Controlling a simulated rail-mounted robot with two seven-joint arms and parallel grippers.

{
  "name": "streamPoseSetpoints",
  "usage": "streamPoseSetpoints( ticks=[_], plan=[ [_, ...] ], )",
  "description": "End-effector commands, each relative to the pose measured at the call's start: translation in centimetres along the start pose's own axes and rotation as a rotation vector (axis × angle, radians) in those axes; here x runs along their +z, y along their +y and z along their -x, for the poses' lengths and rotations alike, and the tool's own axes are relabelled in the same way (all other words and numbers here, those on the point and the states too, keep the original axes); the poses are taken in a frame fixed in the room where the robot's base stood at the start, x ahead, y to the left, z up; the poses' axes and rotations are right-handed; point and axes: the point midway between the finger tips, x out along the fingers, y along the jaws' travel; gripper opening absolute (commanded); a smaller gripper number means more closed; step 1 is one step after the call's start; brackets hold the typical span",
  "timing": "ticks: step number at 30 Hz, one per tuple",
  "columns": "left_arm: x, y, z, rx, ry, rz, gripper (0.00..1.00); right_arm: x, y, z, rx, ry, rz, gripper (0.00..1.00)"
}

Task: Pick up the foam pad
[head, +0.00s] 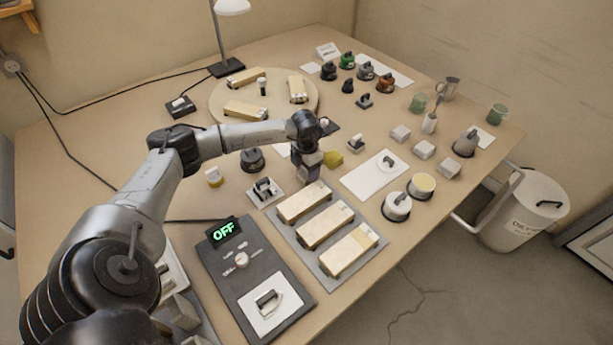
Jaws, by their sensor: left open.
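My left gripper (308,174) is over the middle of the bench, open and pointing down, seen from behind. A small yellow piece (333,159), which may be the foam pad, lies just right of and beyond it. The gripper partly covers that spot, so I cannot tell whether they touch. Nothing is clearly seen between the fingers, which are mostly hidden by the gripper body. My right gripper is not in view.
A grey tray (318,262) with several pale blocks lies in front of the gripper. A white board (360,184) is to its right.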

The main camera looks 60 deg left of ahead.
Motion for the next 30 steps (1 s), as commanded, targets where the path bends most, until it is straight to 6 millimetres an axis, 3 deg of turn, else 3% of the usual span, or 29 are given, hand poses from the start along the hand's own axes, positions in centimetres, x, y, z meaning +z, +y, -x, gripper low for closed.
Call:
streamPoseSetpoints(
  ticks=[3,11,21,30],
  plan=[
    [0.02,0.01,-1.60,0.000,0.000,0.001,0.64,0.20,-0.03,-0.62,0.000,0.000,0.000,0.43],
    [0.03,0.01,-1.75,0.000,-0.001,0.001,0.64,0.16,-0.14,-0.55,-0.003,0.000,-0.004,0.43],
    [0.03,0.01,-1.73,0.000,-0.001,0.001,0.31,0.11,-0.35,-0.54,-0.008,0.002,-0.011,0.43],
    [0.06,0.05,-0.97,0.001,-0.002,0.001,0.30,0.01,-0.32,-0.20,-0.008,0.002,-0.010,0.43]
  ],
)
